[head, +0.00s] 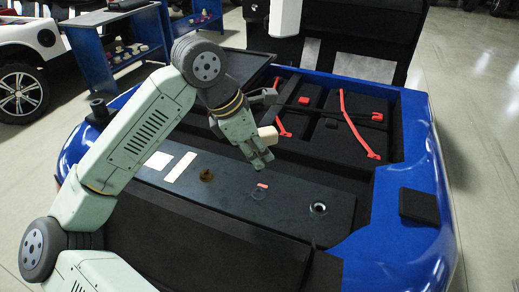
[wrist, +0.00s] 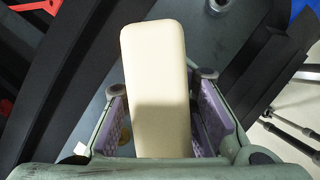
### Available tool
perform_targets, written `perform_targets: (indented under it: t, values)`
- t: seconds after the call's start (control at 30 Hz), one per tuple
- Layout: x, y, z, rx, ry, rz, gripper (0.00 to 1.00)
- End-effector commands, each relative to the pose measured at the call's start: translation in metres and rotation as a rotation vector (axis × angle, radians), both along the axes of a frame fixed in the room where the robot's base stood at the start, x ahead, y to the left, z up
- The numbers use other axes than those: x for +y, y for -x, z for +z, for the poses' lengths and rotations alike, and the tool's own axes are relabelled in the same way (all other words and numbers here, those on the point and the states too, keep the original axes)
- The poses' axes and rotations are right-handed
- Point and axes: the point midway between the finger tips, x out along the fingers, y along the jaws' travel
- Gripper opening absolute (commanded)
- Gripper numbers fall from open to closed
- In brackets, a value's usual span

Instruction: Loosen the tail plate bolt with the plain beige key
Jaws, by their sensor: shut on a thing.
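My gripper (head: 260,160) is shut on the plain beige key (wrist: 155,70), a smooth block with rounded corners. The key sticks out between the purple-lined fingers in the wrist view, and its beige end (head: 268,136) shows beside the gripper in the head view. Gripper and key are above the long dark plate (head: 285,205). The plate carries a brass-coloured round fitting (head: 206,174), a ring with a small red piece (head: 262,186) near it, and a bright metal ring (head: 318,208) at its right. I cannot tell which of these is the tail plate bolt.
Behind is a black recess with red straps (head: 358,128). The blue body rim (head: 430,170) surrounds it, with a black pad (head: 419,206) at right. A blue shelf (head: 98,50) stands back left.

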Motion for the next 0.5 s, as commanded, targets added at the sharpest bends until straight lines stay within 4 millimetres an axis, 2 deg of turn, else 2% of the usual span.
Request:
perform_targets:
  t: [0.17, 0.5]
  values:
    - [0.000, 0.000, -0.003, 0.004, 0.003, -0.013, 0.00]
    - [0.000, 0.000, -0.035, 0.004, 0.004, -0.013, 0.00]
